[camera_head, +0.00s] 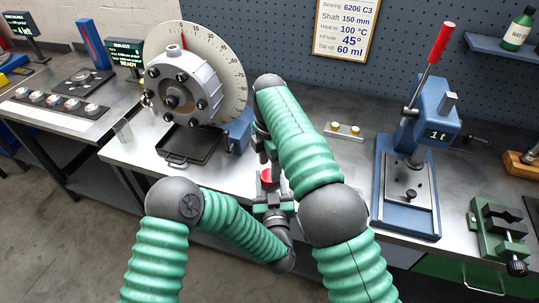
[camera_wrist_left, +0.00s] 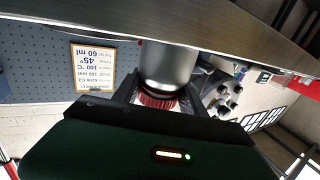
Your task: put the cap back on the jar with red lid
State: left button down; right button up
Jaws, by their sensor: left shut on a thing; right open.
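A red lid (camera_head: 267,176) shows at the bench's front edge in the head view, small and partly hidden. My left gripper (camera_head: 269,192) is shut on it. In the left wrist view, the ribbed red lid (camera_wrist_left: 157,101) sits between the dark fingers. A smooth grey cylindrical body (camera_wrist_left: 168,66) lies directly against the lid there; I cannot tell whether the two are joined. My right gripper (camera_head: 265,150) is just beyond the lid, open, pointing down and largely hidden by my right forearm. I cannot make out anything between its fingers.
A rotor housing with a round dial (camera_head: 228,75) stands at the left above a dark tray (camera_head: 188,147). A blue press (camera_head: 432,112) and a green vise (camera_head: 497,235) are at the right. Bare bench lies before the press.

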aim_at(270, 184)
jog(key=shift+f, duration=1.5)
grip_shut()
jog(key=m, duration=0.6)
jog(key=shift+m, duration=0.3)
jog(key=shift+o, duration=1.3)
grip_release()
jog(key=shift+r, duration=0.1)
